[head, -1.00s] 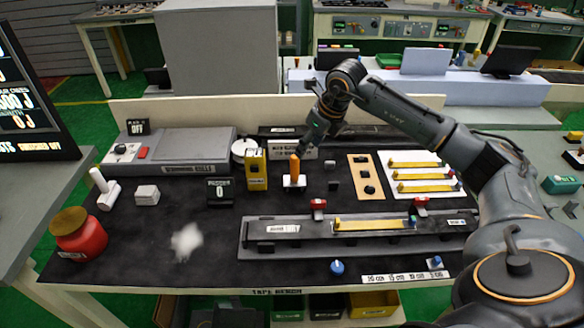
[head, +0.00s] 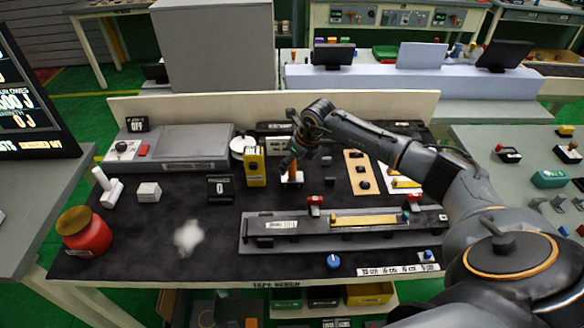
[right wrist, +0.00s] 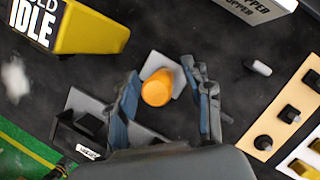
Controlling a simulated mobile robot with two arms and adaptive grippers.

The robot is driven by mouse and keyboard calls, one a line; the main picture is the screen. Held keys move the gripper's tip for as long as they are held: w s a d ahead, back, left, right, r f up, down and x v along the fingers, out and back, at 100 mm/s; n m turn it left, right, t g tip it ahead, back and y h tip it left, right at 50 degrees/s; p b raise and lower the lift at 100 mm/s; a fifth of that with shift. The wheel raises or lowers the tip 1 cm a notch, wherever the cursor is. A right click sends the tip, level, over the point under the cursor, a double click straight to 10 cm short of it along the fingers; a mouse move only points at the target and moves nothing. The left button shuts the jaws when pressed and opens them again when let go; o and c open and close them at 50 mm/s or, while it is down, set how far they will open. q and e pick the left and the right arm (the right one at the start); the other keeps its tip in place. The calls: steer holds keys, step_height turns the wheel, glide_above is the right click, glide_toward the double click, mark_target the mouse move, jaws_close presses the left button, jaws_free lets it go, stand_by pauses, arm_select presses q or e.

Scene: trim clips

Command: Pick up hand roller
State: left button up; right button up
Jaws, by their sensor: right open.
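The upright orange handle (head: 293,172), which I take to be the hand roller, stands on a small pale base (head: 291,181) on the dark bench top. My right gripper (head: 288,162) is over it and hides part of the handle in the head view. In the right wrist view the round orange handle top (right wrist: 157,88) lies between the two spread fingers of my open right gripper (right wrist: 163,80), with gaps on both sides. The lower part of the roller is hidden beneath its handle. My left gripper is not in view.
A yellow box (head: 254,167) stands close left of the handle; it also shows in the right wrist view (right wrist: 90,32). A tan board with black knobs (head: 361,173) lies to the right. A long grey fixture (head: 290,239) lies in front. A red jar (head: 85,232) stands front left.

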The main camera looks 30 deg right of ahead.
jaws_close()
steer(key=shift+r, duration=0.1)
steer(key=shift+r+b, duration=0.4)
steer(key=shift+b, duration=0.1)
step_height(320, 180, up, 3)
steer(key=shift+s+f+b, duration=0.15)
steer(key=shift+f+b, duration=0.05)
steer(key=shift+b, duration=0.6)
steer(key=s+a+r+b, duration=0.4)
steer(key=s+r, duration=0.5)
steer(key=s, duration=0.4)
steer(key=shift+a+r+b, duration=0.15)
steer(key=shift+r+b, duration=0.1)
steer(key=shift+b, duration=0.35)
